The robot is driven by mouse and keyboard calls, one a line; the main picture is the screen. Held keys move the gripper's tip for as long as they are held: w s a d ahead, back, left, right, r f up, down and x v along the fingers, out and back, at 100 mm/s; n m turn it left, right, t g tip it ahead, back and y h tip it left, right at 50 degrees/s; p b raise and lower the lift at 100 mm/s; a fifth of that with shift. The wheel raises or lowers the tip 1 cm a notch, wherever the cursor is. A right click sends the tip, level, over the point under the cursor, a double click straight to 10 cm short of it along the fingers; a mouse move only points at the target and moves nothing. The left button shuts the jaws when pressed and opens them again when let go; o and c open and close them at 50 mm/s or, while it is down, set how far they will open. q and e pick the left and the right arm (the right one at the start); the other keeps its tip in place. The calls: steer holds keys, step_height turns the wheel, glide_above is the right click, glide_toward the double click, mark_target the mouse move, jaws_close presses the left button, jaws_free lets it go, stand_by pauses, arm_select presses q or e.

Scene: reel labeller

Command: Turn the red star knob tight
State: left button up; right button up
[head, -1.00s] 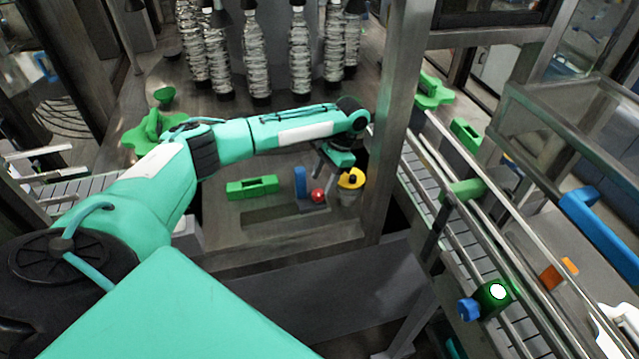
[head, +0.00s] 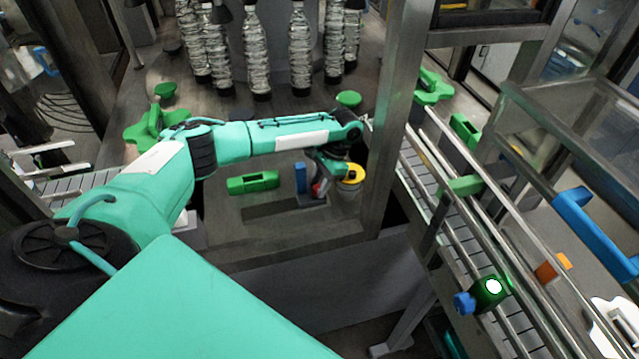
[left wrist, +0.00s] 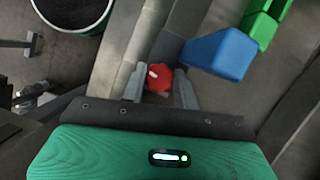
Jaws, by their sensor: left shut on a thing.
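The red star knob (head: 317,188) sits low beside a blue block (head: 300,178), partly hidden by my left gripper (head: 320,183) in the head view. In the left wrist view the knob (left wrist: 160,77) lies between the two grey fingers of my left gripper (left wrist: 158,84), one on each side. The gripper is shut on the knob. A small pale mark shows on the knob's left part. My right gripper is in neither view.
A green block (head: 253,182) lies left of the blue block. A steel post (head: 392,120) rises right of my wrist. A conveyor (head: 452,225) runs beyond it. Bottles (head: 300,55) hang behind.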

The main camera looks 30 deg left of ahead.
arm_select(q)
steer(key=m+t+y, duration=0.1)
steer(key=m, duration=0.3)
steer(key=shift+m, duration=0.3)
steer(key=m+t+y, duration=0.1)
steer(key=m, duration=0.2)
steer(key=shift+r+m+t, duration=0.1)
steer(key=shift+m+t, duration=0.2)
steer(key=m+t, duration=0.1)
steer(key=m, duration=0.2)
steer(key=shift+m, duration=0.3)
steer(key=shift+s+m+t, duration=0.1)
steer(key=shift+m+t, duration=0.8)
steer(key=shift+m, duration=1)
steer(key=o, duration=1)
steer(key=shift+d, duration=0.1)
